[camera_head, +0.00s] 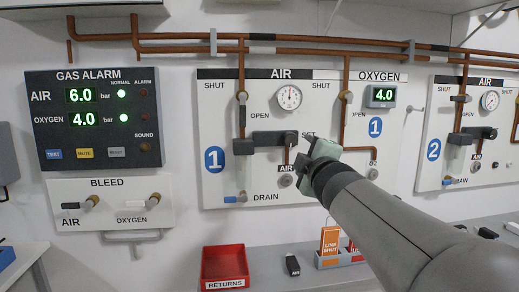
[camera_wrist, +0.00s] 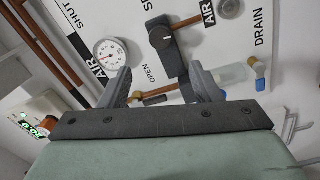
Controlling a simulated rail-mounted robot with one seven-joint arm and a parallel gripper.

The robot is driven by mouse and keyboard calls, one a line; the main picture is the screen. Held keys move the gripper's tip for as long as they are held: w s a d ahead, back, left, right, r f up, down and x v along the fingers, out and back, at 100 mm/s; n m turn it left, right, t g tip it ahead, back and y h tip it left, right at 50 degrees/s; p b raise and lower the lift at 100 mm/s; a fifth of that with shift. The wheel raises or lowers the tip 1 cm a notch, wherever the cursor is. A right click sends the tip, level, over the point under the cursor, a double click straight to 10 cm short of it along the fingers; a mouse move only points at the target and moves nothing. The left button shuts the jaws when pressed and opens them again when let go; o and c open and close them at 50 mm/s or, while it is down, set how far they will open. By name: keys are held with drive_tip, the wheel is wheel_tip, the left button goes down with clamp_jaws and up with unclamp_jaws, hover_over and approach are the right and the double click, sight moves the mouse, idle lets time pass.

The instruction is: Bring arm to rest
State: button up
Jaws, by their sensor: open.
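My arm reaches in from the lower right of the head view, and my gripper (camera_head: 308,152) is in front of panel 1, near the right end of its dark regulator block (camera_head: 268,144). In the wrist view, my gripper (camera_wrist: 162,84) is open, its two grey fingers apart with nothing seen between them. Beyond the fingers are the dark regulator block (camera_wrist: 165,42) and the round gauge (camera_wrist: 111,53). I cannot tell whether a finger touches the panel. My gripper and forearm hide part of panel 1's lower right.
Copper pipes (camera_head: 300,40) run along the wall above. The gas alarm panel (camera_head: 93,119) and bleed panel (camera_head: 110,204) are left; panel 2 (camera_head: 430,150) is right. Below are a red returns bin (camera_head: 224,266), a small black item (camera_head: 292,265) and a tag holder (camera_head: 340,260).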

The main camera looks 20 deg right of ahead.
drive_tip(key=shift+s, duration=0.4)
drive_tip(key=s+a+f+m+g+y+p, duration=0.1)
drive_tip(key=s+a+f+m+g+p, duration=0.35)
drive_tip(key=f+p, duration=0.2)
drive_tip(key=s+a+f+m+g+p, duration=0.4)
drive_tip(key=f+g+p, duration=0.2)
drive_tip(key=f, duration=0.1)
drive_tip(key=s+a+f+m+g+y+p, duration=0.1)
drive_tip(key=s+a+f+g+p, duration=0.1)
drive_tip(key=s, duration=0.6)
drive_tip(key=s+a+f+m+g+y+p, duration=0.1)
drive_tip(key=s+a+f+m+g+p, duration=0.1)
drive_tip(key=s+a+f+g+p, duration=0.1)
drive_tip(key=s+a+f+g, duration=0.1)
drive_tip(key=s+a+g, duration=0.1)
drive_tip(key=s+a, duration=0.1)
drive_tip(key=shift+s+a+f+y, duration=0.2)
drive_tip(key=shift+s+y, duration=0.2)
drive_tip(key=shift+s, duration=0.45)
drive_tip(key=shift+m, duration=0.25)
